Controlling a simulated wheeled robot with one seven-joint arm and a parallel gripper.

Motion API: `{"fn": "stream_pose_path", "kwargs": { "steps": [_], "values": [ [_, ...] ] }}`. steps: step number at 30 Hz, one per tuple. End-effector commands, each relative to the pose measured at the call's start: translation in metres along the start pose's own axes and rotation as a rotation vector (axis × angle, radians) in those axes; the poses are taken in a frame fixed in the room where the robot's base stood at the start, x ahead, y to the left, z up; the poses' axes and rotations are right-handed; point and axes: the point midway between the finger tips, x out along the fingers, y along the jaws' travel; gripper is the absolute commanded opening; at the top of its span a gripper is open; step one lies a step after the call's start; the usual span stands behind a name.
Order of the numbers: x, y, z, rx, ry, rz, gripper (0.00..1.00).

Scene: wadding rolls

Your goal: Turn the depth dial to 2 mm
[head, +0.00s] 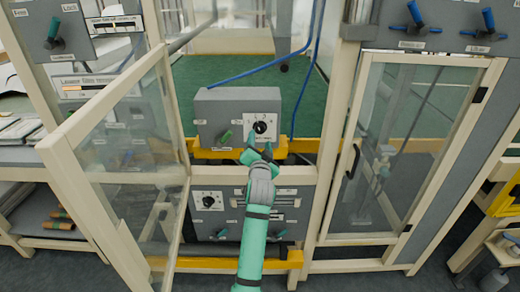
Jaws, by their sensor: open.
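A black dial (260,127) sits on a white plate with marks around it, on the front of a grey control box (214,108). The marks are too small to read, so I cannot tell its setting or whether it is the depth dial. A second dial (208,200) sits on a white plate on the lower grey panel. My gripper (259,144) is open just below the upper dial in the picture, on my green arm. I cannot tell whether it touches the box.
A glass door (125,130) stands open at the left, its frame close to my arm. A yellow rail (300,145) runs below the box. A closed glass door (395,140) is at the right.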

Motion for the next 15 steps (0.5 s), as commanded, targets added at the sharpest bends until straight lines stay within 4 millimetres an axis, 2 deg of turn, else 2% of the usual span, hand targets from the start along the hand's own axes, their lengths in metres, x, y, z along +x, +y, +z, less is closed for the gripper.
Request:
{"fn": "stream_pose_path", "kwargs": {
  "steps": [6,15],
  "values": [
    [-0.033,0.0,0.001,0.0,-0.002,0.0,0.5],
    [-0.046,0.0,0.0,0.0,-0.001,0.0,0.5]
  ]
}}
